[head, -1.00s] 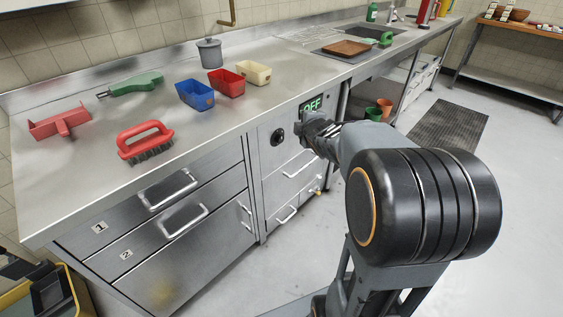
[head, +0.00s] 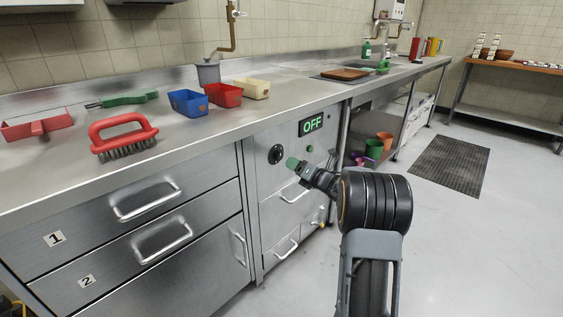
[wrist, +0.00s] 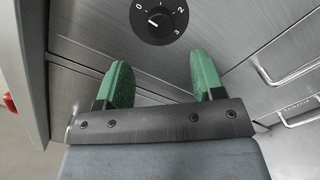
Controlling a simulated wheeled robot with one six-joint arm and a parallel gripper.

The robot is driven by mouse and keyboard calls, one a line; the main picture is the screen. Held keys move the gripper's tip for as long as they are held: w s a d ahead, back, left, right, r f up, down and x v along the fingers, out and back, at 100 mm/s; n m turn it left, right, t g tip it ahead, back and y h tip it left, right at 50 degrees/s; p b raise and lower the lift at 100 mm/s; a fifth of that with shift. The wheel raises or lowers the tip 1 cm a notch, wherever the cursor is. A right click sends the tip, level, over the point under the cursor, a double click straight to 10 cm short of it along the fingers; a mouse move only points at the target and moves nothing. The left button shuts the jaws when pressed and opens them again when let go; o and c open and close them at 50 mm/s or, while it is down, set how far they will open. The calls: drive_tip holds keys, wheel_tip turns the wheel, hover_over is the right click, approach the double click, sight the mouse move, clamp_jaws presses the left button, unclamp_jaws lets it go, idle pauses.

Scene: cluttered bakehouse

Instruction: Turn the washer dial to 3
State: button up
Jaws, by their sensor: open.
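The washer dial (head: 276,154) is a round black knob on the steel front panel under the counter. In the wrist view the dial (wrist: 159,21) is at the top, partly cut off, with 0, 2 and 3 readable. Its white pointer mark lies on the left, on the 0 side. A lit green display (head: 311,125) to its right reads OFF. My gripper (head: 297,165) is in front of the panel, just right of and below the dial. In the wrist view its two green fingers (wrist: 163,75) are apart and empty, below the dial and not around it.
Drawers with handles (head: 147,200) lie left of the panel. On the counter are a red brush (head: 122,136) and blue (head: 188,103), red (head: 223,95) and cream bins (head: 252,88).

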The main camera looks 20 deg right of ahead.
sight(280, 157)
drive_tip(key=b+x, duration=0.1)
drive_tip(key=x, duration=0.7)
drive_tip(key=shift+w, duration=0.1)
drive_tip(key=shift+c, duration=0.4)
drive_tip(key=c, duration=0.7)
drive_tip(key=shift+d, duration=0.15)
drive_tip(key=shift+c, duration=0.7)
